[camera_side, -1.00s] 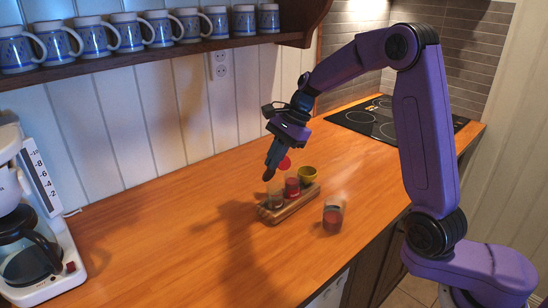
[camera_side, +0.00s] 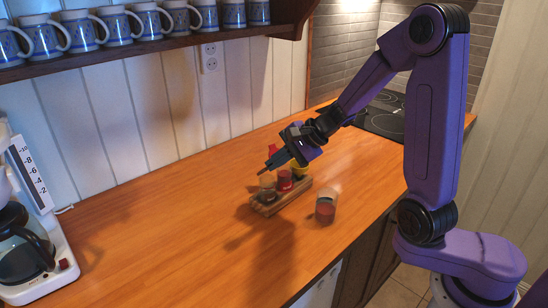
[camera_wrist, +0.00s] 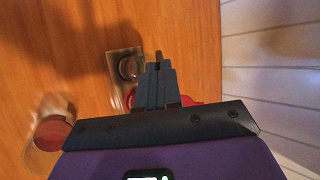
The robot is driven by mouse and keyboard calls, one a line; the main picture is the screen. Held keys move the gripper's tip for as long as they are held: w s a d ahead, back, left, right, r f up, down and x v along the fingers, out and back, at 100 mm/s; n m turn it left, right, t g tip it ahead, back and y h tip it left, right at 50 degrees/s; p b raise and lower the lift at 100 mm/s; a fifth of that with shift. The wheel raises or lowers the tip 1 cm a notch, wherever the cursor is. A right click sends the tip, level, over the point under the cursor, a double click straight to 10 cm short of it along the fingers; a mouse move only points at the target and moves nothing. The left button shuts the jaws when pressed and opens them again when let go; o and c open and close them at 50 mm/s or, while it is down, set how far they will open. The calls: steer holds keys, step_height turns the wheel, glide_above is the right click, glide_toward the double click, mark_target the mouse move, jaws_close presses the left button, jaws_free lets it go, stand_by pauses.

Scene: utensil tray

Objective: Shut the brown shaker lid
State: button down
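A wooden holder (camera_side: 265,208) on the counter carries a row of shakers. The near-left one (camera_side: 267,188) is glassy with dark brownish contents; its round top (camera_wrist: 128,67) shows in the wrist view. A red shaker (camera_side: 284,181) stands in the middle with a red lid (camera_side: 272,150) raised behind it. A yellow shaker (camera_side: 299,171) at the far end is mostly hidden by my gripper. I cannot make out a separate brown lid. My gripper (camera_side: 262,173) is just above the near-left shaker, its fingers together and empty. I cannot tell whether they touch it.
A loose glass with red contents (camera_side: 325,209) stands right of the holder. A coffee maker (camera_side: 35,250) is at the left edge, a mug shelf (camera_side: 150,47) above along the wall, and a cooktop (camera_side: 385,118) behind my arm. The counter's left-middle is clear.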

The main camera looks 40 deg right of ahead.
steer(key=shift+s+f+n+t+y, duration=0.25)
steer(key=shift+s+f+t, duration=0.35)
steer(key=shift+t, duration=0.5)
steer(key=shift+s+f+n+t+y, duration=0.15)
steer(key=shift+s+f+n+t, duration=0.25)
steer(key=shift+f+t, duration=0.5)
steer(key=shift+r+t, duration=0.15)
steer(key=shift+t, duration=0.25)
steer(key=c, duration=1.3)
jaws_free()
steer(key=shift+s+d, duration=0.1)
steer(key=v, duration=1.7)
steer(key=shift+d, duration=0.15)
